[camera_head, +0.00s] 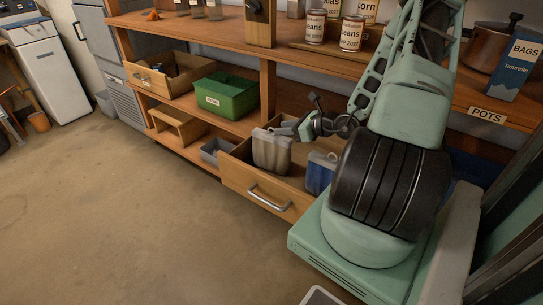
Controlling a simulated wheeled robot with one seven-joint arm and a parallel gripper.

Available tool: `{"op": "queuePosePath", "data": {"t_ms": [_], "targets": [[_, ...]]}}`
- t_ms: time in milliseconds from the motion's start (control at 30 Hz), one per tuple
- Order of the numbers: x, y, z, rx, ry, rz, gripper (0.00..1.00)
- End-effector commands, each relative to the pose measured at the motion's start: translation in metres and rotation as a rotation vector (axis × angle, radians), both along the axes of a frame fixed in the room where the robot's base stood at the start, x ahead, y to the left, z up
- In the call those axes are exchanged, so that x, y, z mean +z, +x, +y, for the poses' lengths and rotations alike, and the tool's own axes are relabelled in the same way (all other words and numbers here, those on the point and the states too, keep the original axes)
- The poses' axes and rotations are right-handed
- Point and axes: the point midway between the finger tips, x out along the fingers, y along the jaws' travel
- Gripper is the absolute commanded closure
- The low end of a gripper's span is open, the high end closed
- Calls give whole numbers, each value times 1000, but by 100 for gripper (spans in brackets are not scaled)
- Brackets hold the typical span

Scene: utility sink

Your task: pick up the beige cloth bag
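The beige cloth bag (271,152) is upright at the open wooden drawer (240,181), just behind its front edge. I cannot tell whether its bottom rests in the drawer or hangs clear. My gripper (284,129) is at the bag's upper right edge, reaching in from the right. Its fingertips are small and partly merge with the bag's top, so I cannot tell whether they are closed on it. A blue bag (320,173) with a pale top is in the same drawer to the right, partly hidden by my arm.
A grey bin (215,151) sits left of the drawer. A green box (225,97) and another wooden drawer (145,78) are on the shelf above. Cans (351,33) stand on the wooden top. The floor at front left is clear.

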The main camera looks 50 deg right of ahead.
Motion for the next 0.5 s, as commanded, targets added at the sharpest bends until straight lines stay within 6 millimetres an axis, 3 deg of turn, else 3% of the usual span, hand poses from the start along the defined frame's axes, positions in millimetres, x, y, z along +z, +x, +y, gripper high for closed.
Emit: {"op": "queuePosePath", "data": {"t_ms": [267,500], "targets": [[-7,15,2,1,2,0,69],[-22,46,3,2,1,-1,69]]}}
